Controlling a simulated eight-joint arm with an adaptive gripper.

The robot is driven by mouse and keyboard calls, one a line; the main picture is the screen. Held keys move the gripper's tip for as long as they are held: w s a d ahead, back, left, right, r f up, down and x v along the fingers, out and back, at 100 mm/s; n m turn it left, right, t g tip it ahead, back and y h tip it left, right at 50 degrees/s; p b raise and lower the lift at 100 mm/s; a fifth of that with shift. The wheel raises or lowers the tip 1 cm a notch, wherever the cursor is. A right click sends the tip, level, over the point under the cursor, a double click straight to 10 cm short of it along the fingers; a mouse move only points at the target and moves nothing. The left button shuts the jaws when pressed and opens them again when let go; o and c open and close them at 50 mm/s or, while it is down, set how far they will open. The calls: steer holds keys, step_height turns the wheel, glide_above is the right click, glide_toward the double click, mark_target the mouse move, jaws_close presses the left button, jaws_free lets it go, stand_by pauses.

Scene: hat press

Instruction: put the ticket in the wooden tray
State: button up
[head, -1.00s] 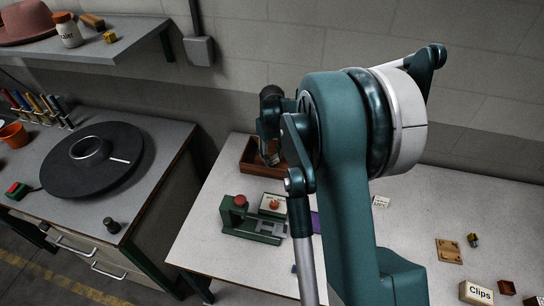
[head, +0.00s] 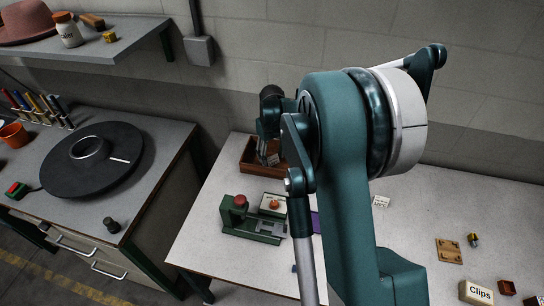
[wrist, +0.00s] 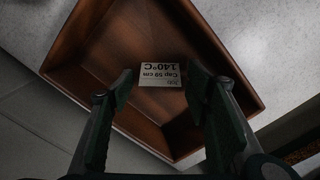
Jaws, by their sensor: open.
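The wooden tray (head: 248,160) is reddish brown and stands at the back of the table. In the wrist view its wall (wrist: 215,38) surrounds a pale ticket (wrist: 160,73) printed "Cap 59 cm 140°C". The ticket is within the tray's outline, near the middle; I cannot tell whether it lies fully flat. My gripper (wrist: 160,88) is open above the tray, one finger on each side of the ticket with gaps between. In the head view my gripper is partly hidden by my arm, and a small pale patch of the ticket (head: 272,159) shows below it.
A green press-like device (head: 253,226) with a red knob stands in front of the tray. Another small printed card (head: 381,201) lies to the right, beyond my arm. A "Clips" box (head: 477,292) and a wooden plate (head: 448,251) are at the right.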

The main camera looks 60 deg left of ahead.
step_height(320, 180, up, 12)
stand_by(0.6)
stand_by(0.5)
steer(key=shift+r, duration=0.1)
stand_by(0.4)
